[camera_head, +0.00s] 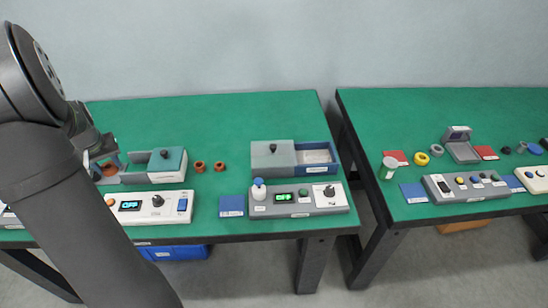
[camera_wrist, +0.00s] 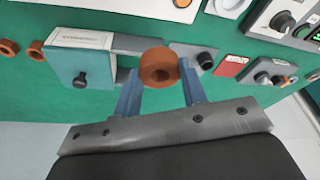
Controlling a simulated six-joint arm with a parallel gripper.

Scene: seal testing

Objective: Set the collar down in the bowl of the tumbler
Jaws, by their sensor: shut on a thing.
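An orange-brown collar (camera_wrist: 155,57) with a round central hole is held between the two blue fingers of my gripper (camera_wrist: 160,88). In the head view my gripper (camera_head: 104,164) is at the left of the near table, just left of a grey box with a teal knobbed lid, partly hidden by my own arm. The teal lid (camera_wrist: 80,68) shows left of the collar in the wrist view, with grey surfaces behind the collar. I cannot tell which part is the tumbler's bowl; the collar and gripper cover part of that area. The gap beneath the collar cannot be judged.
Two loose brown rings (camera_head: 209,167) lie right of the teal-lidded box. A white control panel (camera_head: 150,206) stands in front. A blue box with a grey lid (camera_head: 273,153) and another panel (camera_head: 297,200) are farther right. Green table (camera_head: 225,115) is clear at the back.

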